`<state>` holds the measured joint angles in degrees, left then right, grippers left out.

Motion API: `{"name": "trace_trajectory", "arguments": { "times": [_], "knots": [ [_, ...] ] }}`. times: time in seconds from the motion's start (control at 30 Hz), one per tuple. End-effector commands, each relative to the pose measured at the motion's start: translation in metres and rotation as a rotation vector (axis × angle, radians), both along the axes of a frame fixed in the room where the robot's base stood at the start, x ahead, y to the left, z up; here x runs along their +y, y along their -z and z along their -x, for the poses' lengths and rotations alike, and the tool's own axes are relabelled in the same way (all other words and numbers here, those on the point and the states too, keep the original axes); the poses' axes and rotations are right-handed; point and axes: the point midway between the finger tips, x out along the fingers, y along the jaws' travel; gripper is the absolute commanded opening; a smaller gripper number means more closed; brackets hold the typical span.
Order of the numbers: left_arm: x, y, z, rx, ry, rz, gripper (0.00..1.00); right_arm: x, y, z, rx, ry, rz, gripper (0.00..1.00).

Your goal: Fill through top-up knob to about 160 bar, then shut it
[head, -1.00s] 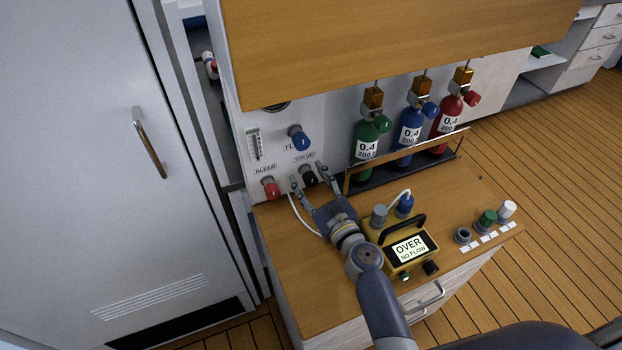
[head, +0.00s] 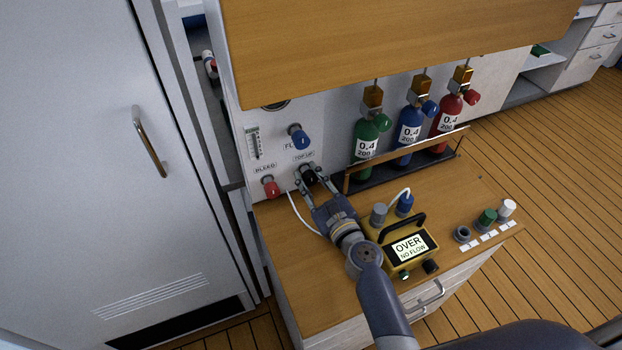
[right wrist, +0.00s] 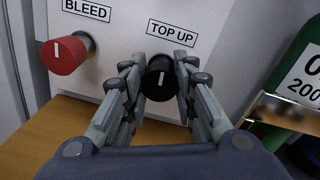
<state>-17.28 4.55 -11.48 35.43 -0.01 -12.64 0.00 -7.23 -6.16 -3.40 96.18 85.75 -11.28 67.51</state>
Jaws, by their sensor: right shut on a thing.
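The black top-up knob (head: 309,176) sits low on the white panel (head: 330,130) under its TOP UP label. In the right wrist view the knob (right wrist: 160,79) shows a white mark pointing about straight up and down. My right gripper (head: 309,178) is shut on this knob, one finger on each side, as the right wrist view (right wrist: 160,85) also shows. The pressure gauge (head: 276,105) is mostly hidden under the wooden overhang, and no reading shows. My left gripper is not in view.
The red bleed knob (head: 270,186) is left of the gripper and the blue knob (head: 299,137) is above it. Three cylinders (head: 408,135) stand in a rack at right. A yellow meter (head: 408,250) reading OVER, NO FLOW sits on the counter beside my arm.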

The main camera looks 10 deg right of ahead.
Motion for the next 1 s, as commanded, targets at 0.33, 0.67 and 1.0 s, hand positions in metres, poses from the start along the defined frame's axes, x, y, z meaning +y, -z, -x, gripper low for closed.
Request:
{"name": "trace_trajectory", "arguments": {
  "times": [0.33,0.67,1.0],
  "knots": [
    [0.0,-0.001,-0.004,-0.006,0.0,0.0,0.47,0.001,0.0,0.0,-0.055,-0.004,0.283,0.02],
    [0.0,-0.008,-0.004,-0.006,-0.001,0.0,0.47,0.001,-0.001,0.0,-0.114,-0.005,0.591,0.02],
    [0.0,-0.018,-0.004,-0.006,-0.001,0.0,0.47,0.001,-0.001,0.0,-0.173,-0.005,0.897,0.02]
  ]
}}
